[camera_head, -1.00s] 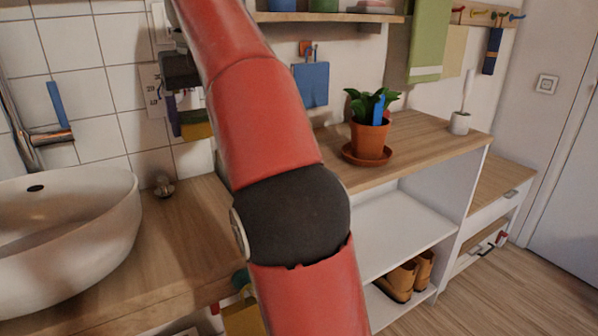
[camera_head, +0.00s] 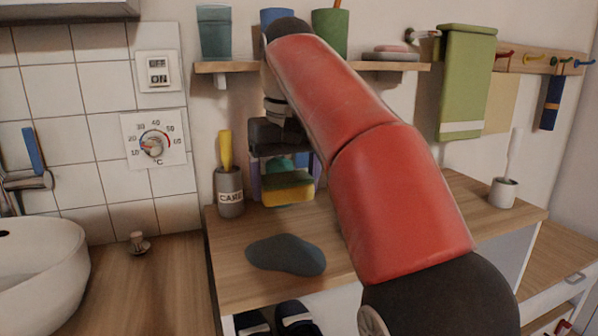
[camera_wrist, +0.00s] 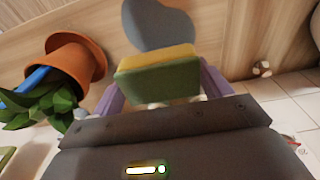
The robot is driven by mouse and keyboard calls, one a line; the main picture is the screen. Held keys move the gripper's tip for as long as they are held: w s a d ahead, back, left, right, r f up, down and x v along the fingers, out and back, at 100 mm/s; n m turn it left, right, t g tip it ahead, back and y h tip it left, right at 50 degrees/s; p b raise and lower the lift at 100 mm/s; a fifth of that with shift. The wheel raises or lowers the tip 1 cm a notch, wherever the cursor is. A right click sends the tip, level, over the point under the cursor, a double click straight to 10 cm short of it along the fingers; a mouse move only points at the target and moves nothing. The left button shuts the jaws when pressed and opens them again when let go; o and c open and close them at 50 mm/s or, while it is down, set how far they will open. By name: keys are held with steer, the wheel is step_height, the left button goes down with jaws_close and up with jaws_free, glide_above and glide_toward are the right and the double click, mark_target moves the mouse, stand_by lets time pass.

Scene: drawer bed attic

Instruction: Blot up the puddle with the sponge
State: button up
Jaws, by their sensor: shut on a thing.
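The puddle (camera_head: 286,256) is a flat dark blue-grey patch on the wooden counter, left of my arm in the head view. It also shows in the wrist view (camera_wrist: 160,24), beyond the sponge. The sponge (camera_head: 288,188) has a green layer and a yellow layer, and it shows large in the wrist view (camera_wrist: 156,76). My gripper (camera_head: 285,178) is shut on the sponge, with its purple fingers (camera_wrist: 158,92) on both sides. It holds the sponge above the counter, over the back edge of the puddle in the head view and apart from it.
A grey holder (camera_head: 230,190) with a yellow handle stands left of the sponge. A plant pot (camera_wrist: 78,58) is close by in the wrist view. A shelf (camera_head: 395,67) with cups hangs above. A white sink (camera_head: 40,275) is at the left. Counter left of the puddle is mostly clear.

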step_height(320, 180, down, 5)
steer(key=shift+a+r+b, duration=0.1)
steer(key=shift+a+b, duration=0.05)
steer(key=shift+b, duration=0.35)
steer(key=shift+f+b, duration=0.7)
steer(key=shift+b, duration=0.2)
steer(key=shift+r, duration=0.1)
